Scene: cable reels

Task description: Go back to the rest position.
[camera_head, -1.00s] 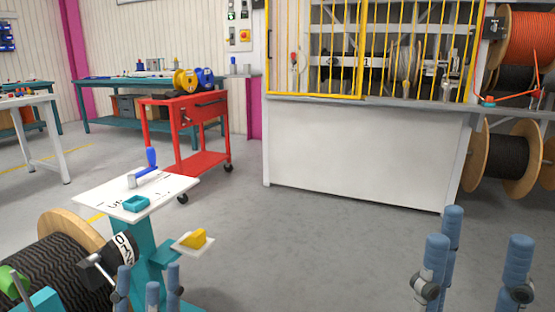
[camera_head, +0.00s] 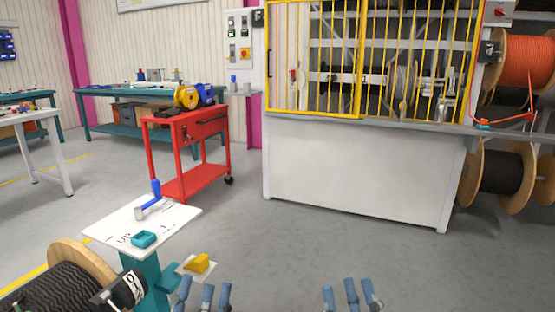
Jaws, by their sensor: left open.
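My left gripper (camera_head: 203,295) is at the bottom edge, left of centre, in front of the teal stand. Its blue fingertips stand apart with nothing visible between them. My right gripper (camera_head: 351,294) is at the bottom edge, right of centre, over the grey floor. Its blue fingertips are also apart and empty. Only the finger ends of both show; the palms are cut off below. Neither gripper appears to touch anything.
A teal stand (camera_head: 145,268) carries a white top with a blue-handled tool (camera_head: 154,191) and a teal tray (camera_head: 144,239). A yellow block (camera_head: 198,263) sits on a side shelf. A cable reel (camera_head: 62,278) is lower left. A red cart (camera_head: 185,175) and white-fronted machine (camera_head: 350,175) stand beyond clear floor.

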